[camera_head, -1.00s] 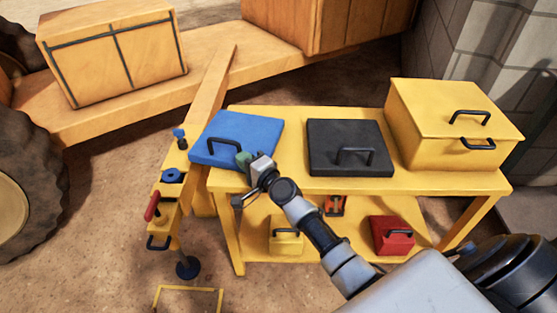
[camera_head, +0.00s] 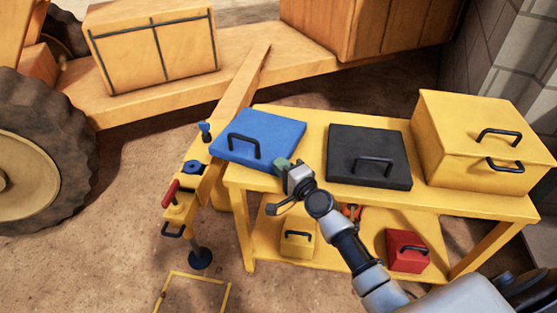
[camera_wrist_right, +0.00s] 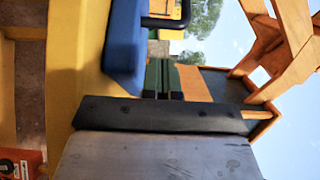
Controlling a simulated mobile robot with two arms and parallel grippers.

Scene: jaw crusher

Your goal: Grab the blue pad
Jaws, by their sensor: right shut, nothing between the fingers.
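The blue pad (camera_head: 258,138) is a flat blue slab with a black handle. It lies on the left end of the yellow table (camera_head: 318,122). My right gripper (camera_head: 281,165) is shut and empty, just right of the pad's near right corner in the head view. In the right wrist view, the shut fingers (camera_wrist_right: 163,80) are beside the blue pad (camera_wrist_right: 124,45), whose black handle shows at the top. I cannot tell whether the fingers touch the pad. My left gripper is not in view.
A black pad (camera_head: 368,155) with a handle lies right of the gripper, and a yellow box (camera_head: 470,135) stands at the right end. A yellow case (camera_head: 297,240) and a red case (camera_head: 407,251) sit on the lower shelf. A red-handled lever (camera_head: 171,193) stands at left.

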